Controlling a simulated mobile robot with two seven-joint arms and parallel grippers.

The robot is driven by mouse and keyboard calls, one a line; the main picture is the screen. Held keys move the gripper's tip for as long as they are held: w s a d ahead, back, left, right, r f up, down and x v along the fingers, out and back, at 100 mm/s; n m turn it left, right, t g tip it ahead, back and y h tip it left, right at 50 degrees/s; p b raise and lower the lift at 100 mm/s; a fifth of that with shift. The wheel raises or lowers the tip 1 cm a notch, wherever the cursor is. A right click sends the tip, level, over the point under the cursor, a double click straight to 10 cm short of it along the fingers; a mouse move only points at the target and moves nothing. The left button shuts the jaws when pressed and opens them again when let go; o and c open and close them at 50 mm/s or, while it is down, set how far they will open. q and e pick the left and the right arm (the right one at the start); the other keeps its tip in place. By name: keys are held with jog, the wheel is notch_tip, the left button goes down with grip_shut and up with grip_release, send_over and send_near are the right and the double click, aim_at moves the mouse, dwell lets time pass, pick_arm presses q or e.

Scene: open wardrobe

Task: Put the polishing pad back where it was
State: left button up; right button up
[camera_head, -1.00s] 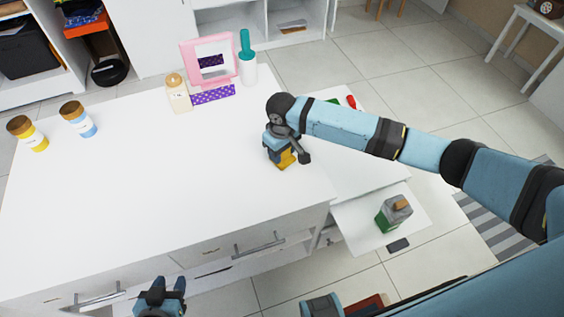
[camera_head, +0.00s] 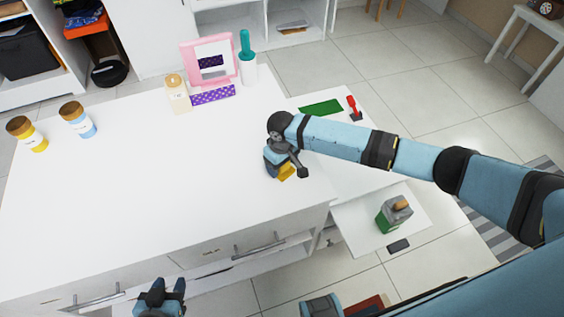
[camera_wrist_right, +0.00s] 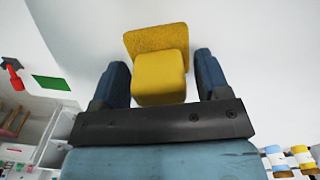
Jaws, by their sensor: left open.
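The yellow polishing pad (camera_head: 287,173) is at the right part of the white table top (camera_head: 150,170). In the right wrist view the pad (camera_wrist_right: 158,65) shows a wide textured base and a smaller block on it. My right gripper (camera_head: 280,167) is over the pad from above. Its two fingers (camera_wrist_right: 162,78) stand on either side of the block, with narrow gaps visible, so it looks open around the pad. My left gripper (camera_head: 168,287) is open and empty, low in front of the drawers.
A pink-framed mirror (camera_head: 183,65), a cream bottle (camera_head: 177,95) and a teal-topped bottle (camera_head: 248,68) stand at the back. Two jars (camera_head: 78,121) are at left. A green mat (camera_head: 321,108) and red tool (camera_head: 353,106) lie right. A green-grey box (camera_head: 394,214) sits on a lower panel.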

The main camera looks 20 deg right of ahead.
notch_tip(320, 180, up, 12)
jog(key=s+a+f+t+y, duration=0.1)
jog(key=s+a+f+y, duration=0.1)
jog(key=s+a, duration=0.1)
jog(key=s+a+f+t+y, duration=0.2)
jog(key=s+a, duration=0.1)
jog(key=s, duration=0.1)
jog(key=s+a+f+t+y, duration=0.2)
jog(key=s+a, duration=0.1)
jog(key=shift+s, duration=0.3)
jog(key=s+d+f+m+t+h, duration=0.1)
jog(key=s+d+f+t, duration=0.2)
jog(key=s+d, duration=0.3)
jog(key=s+d+f+t+h, duration=0.1)
jog(key=s+d+f+t, duration=0.2)
jog(key=s+d, duration=0.3)
jog(key=shift+s+f+m+h, duration=0.3)
jog(key=shift+s+f+m, duration=0.1)
jog(key=shift+s, duration=0.75)
jog(key=shift+r+p, duration=0.1)
jog(key=shift+p, duration=0.2)
